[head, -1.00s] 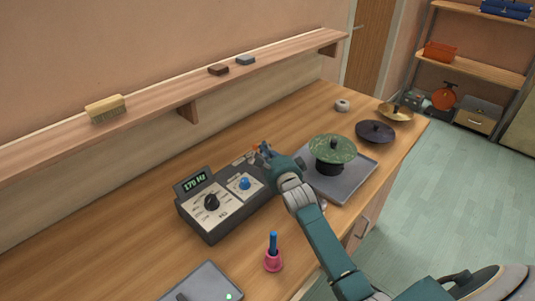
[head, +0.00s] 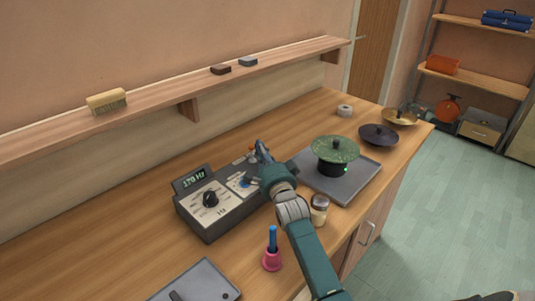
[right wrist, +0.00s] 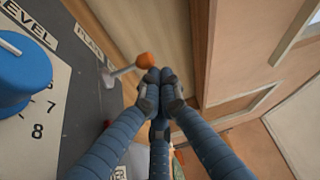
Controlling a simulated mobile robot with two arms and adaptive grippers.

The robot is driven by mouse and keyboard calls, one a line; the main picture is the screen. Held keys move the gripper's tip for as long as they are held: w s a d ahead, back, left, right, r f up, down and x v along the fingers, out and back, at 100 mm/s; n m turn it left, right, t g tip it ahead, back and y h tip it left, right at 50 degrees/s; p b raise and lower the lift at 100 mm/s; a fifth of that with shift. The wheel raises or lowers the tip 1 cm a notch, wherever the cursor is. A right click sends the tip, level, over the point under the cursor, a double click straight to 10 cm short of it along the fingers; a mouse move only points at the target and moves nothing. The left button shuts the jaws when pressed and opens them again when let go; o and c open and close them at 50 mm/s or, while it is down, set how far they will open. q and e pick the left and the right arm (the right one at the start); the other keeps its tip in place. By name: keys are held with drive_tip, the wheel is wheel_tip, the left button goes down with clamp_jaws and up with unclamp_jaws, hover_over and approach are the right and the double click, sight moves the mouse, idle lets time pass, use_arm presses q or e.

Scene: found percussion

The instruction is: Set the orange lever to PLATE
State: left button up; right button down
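The orange lever's round knob (right wrist: 145,59) and pale stem show in the right wrist view. The stem leans up and right from its pivot, toward the side of the PLATE label (right wrist: 90,42). My right gripper (right wrist: 155,77) has its fingers together, the tips right beside the knob; I cannot tell whether they touch. In the head view my right gripper (head: 262,152) is at the right end of the grey control box (head: 215,235), largely hiding the lever. The box's display (head: 193,181) reads 170 Hz. A green light (head: 346,170) glows by the plate stand. My left gripper is not in view.
A grey base (head: 355,190) bears a green speckled disc (head: 335,149). A grey pad (head: 215,280) lies at front left. A shelf (head: 150,112) runs along the wall.

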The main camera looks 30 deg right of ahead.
drive_tip(key=shift+a, duration=0.1)
drive_tip(key=s+a+f, duration=0.1)
drive_tip(key=s, duration=1.1)
drive_tip(key=shift+a, duration=0.4)
